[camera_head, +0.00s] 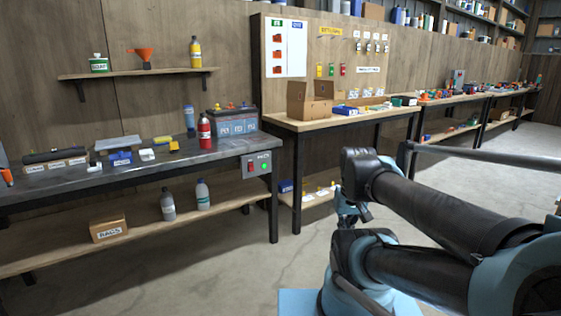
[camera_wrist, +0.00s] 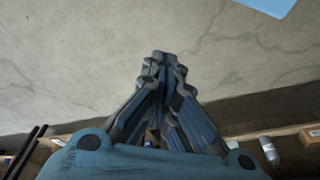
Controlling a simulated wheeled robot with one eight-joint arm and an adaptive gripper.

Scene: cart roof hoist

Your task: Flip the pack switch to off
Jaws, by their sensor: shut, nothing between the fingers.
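A small grey switch box (camera_head: 257,164) is fixed to the front edge of the metal workbench at its right end. It carries a dark red switch (camera_head: 250,166) on the left and a lit green light (camera_head: 265,166) on the right. Which way the switch is set is too small to tell. My gripper (camera_wrist: 166,58) is shut and empty in the wrist view, over bare concrete floor. In the head view my gripper (camera_head: 350,216) is partly hidden by my arm, to the right of the switch box and well apart from it.
The metal workbench (camera_head: 95,180) holds a blue-grey battery (camera_head: 232,122), a red bottle (camera_head: 205,132) and several small items. A lower shelf bears a cardboard box (camera_head: 108,227) and two bottles. A wooden bench (camera_head: 345,122) stands behind. Floor (camera_head: 215,275) in front is clear.

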